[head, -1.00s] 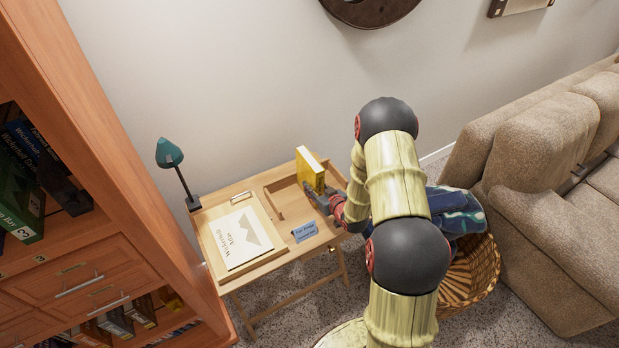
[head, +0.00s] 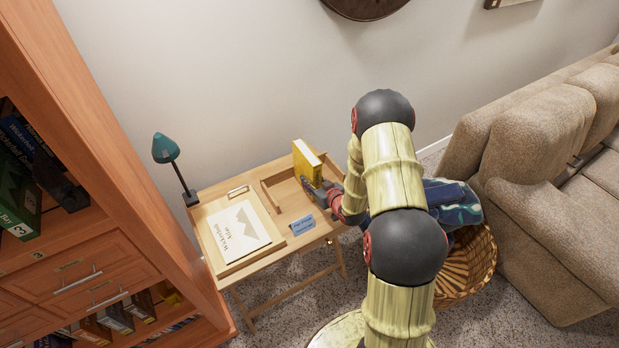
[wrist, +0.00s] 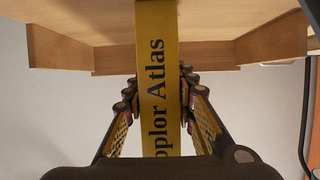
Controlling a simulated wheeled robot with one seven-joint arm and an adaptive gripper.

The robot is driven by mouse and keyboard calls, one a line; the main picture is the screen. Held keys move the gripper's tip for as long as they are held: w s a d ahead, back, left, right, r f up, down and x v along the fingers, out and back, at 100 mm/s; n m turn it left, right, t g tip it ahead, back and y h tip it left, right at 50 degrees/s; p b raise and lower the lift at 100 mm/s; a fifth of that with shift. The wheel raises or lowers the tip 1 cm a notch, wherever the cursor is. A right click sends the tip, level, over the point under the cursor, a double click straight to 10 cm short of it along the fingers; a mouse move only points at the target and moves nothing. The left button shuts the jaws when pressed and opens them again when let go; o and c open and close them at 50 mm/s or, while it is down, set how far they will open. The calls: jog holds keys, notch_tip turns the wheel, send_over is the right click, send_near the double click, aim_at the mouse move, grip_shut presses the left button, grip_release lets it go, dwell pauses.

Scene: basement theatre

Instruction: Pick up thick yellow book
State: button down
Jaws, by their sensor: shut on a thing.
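The thick yellow book (head: 305,160) stands upright at the back right of the small wooden desk in the head view. In the wrist view its spine (wrist: 158,75) faces me and reads "oplor Atlas". My gripper (head: 314,185) is shut on the book, with one finger on each side of it. The fingers (wrist: 160,95) also show in the wrist view, pressed against its sides. I cannot tell whether the book touches the desk top.
The desk (head: 240,262) also holds a white sheet (head: 238,232) on a board, a blue card (head: 302,224) and a green lamp (head: 165,148). A bookcase (head: 110,165) stands left. A wicker basket (head: 472,265) and beige sofa (head: 540,140) are right.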

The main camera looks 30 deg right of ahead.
aim_at(311, 166)
jog(key=shift+s+r+p, duration=0.1)
jog(key=shift+r+p, duration=0.25)
jog(key=shift+r, duration=0.35)
notch_tip(311, 166, up, 6)
jog(key=shift+r+p, duration=0.15)
jog(key=shift+p, duration=1.05)
jog(key=s+p, duration=0.3)
jog(key=s, duration=1.6)
jog(key=shift+s+d+f, duration=0.3)
jog(key=shift+s+d, duration=0.05)
jog(key=d+m+h, duration=0.2)
jog(key=d+h, duration=0.1)
jog(key=d, duration=0.1)
jog(key=w+a+r+n+y, duration=0.1)
jog(key=w+a, duration=0.3)
jog(key=a, duration=0.8)
jog(key=w+a+r+y, duration=0.1)
jog(key=w+a+r, duration=0.2)
jog(key=a, duration=0.9)
jog(key=shift+w+r+n+y, duration=0.15)
jog(key=shift+w+n+y, duration=0.25)
jog(key=shift+w, duration=0.35)
jog(key=shift+a, duration=0.1)
